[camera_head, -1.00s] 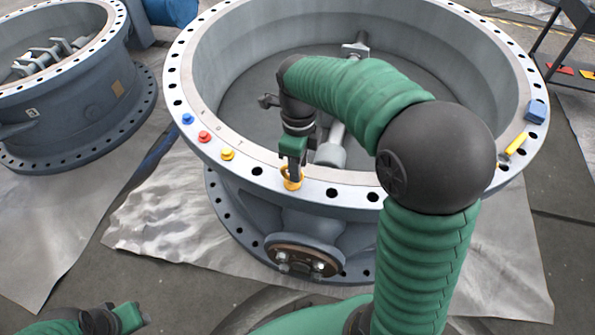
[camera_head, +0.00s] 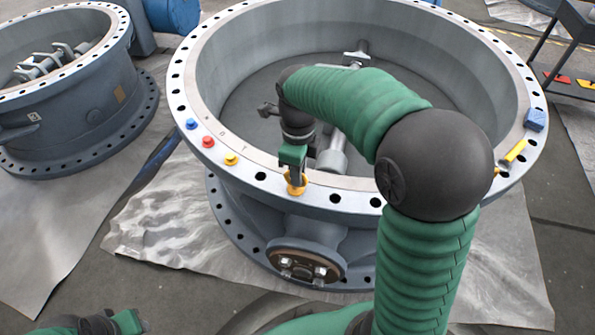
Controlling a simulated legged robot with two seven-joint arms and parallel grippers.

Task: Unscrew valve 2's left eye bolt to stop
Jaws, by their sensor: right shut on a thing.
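The large grey butterfly valve (camera_head: 300,222) stands in front of me with a wide flange ring full of bolt holes. A yellow eye bolt (camera_head: 297,187) sits at the near left part of that flange. My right gripper (camera_head: 296,178) reaches over the rim from above and is shut on the eye bolt. The fingers hide part of its ring. Whether its thread is out of the hole cannot be told. My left gripper (camera_head: 128,322) is low at the bottom left, away from the valve; its fingers are too small and cut off to read.
Blue (camera_head: 192,124), red (camera_head: 208,142) and yellow (camera_head: 231,159) plugs stand on the flange left of the eye bolt. A blue block (camera_head: 536,119) and a yellow-handled tool (camera_head: 514,152) lie on its right side. A second valve (camera_head: 75,110) stands at the left.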

